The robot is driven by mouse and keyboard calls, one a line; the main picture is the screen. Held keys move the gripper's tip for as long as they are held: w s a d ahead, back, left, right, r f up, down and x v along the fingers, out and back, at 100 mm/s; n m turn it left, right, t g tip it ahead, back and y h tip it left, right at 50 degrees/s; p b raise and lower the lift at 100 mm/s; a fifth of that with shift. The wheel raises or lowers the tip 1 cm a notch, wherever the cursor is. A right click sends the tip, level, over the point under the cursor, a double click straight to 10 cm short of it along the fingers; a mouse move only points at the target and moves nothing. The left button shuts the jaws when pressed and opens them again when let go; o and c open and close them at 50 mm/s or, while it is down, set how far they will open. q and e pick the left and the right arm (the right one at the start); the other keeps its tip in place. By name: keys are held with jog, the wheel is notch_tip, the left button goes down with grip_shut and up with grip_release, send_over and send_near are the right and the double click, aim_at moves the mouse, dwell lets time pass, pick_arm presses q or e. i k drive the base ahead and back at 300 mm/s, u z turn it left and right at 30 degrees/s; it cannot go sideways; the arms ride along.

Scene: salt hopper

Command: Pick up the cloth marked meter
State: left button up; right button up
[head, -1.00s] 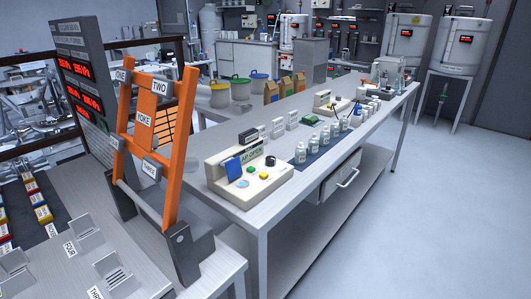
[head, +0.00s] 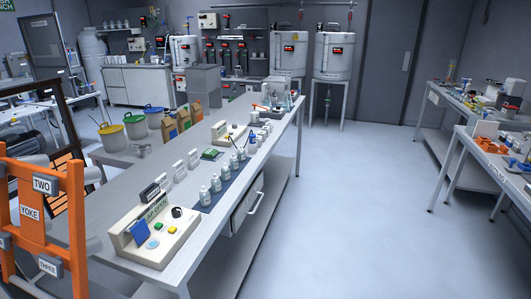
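I cannot make out a cloth marked meter in the head view; no label with that word is readable. The long grey bench (head: 108,211) runs away from me with small items on it. A beige control box (head: 155,238) stands at its near end, with a blue flap-like piece, a green and a yellow button, a black knob and a partly readable sign ending in "OPEN". Further along are a second beige box (head: 226,136) and a small green item (head: 211,153), too small to identify. Neither of my grippers shows.
Several white bottles (head: 204,196) stand on a dark mat on the bench. An orange frame (head: 48,212) labelled YOKE is at the near left. Buckets (head: 135,126) stand behind the bench. Tables with tools (head: 481,126) are at the right. The floor (head: 360,215) between is clear.

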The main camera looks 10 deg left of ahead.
aim_at(210, 154)
jog(key=z, duration=0.2)
jog(key=i, duration=3.05)
jog(key=u, duration=3.15)
